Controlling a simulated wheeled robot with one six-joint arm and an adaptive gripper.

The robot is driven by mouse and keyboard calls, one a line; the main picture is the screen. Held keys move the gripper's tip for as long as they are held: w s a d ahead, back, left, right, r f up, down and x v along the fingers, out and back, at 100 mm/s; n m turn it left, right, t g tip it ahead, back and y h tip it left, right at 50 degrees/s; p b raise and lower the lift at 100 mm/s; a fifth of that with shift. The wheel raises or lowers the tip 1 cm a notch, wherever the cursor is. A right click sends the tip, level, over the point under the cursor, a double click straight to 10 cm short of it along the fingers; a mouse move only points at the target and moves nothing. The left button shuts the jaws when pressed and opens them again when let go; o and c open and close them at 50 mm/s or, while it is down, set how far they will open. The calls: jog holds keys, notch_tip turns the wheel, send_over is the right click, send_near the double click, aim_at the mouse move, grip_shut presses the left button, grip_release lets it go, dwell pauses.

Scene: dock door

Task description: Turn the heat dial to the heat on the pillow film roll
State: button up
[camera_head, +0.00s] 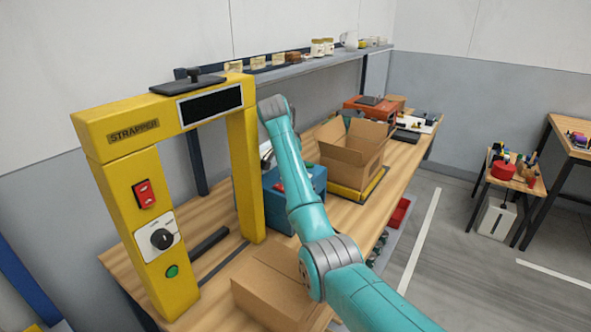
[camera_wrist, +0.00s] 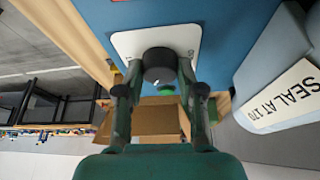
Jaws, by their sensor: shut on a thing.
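The heat dial (camera_wrist: 160,62) is a dark round knob on a white plate (camera_wrist: 122,42) on the blue machine (camera_wrist: 225,25). My gripper (camera_wrist: 159,74) has its two fingers on either side of the dial, shut on it. The dial's pointer and most scale marks cannot be made out. The pillow film roll (camera_wrist: 296,55) is at the right of the wrist view, with a white label (camera_wrist: 284,97) reading "SEAL AT 170". In the head view the blue machine (camera_head: 314,180) is partly behind my arm, which hides the dial and my gripper.
A yellow strapper (camera_head: 150,190) with its own black dial (camera_head: 162,239) stands left. An open carton (camera_head: 352,160) stands behind the blue machine, another carton (camera_head: 265,290) in front. A shelf (camera_head: 300,68) runs along the wall.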

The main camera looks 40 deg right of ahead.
jog(key=o, duration=1.1)
jog(key=shift+o, duration=0.2)
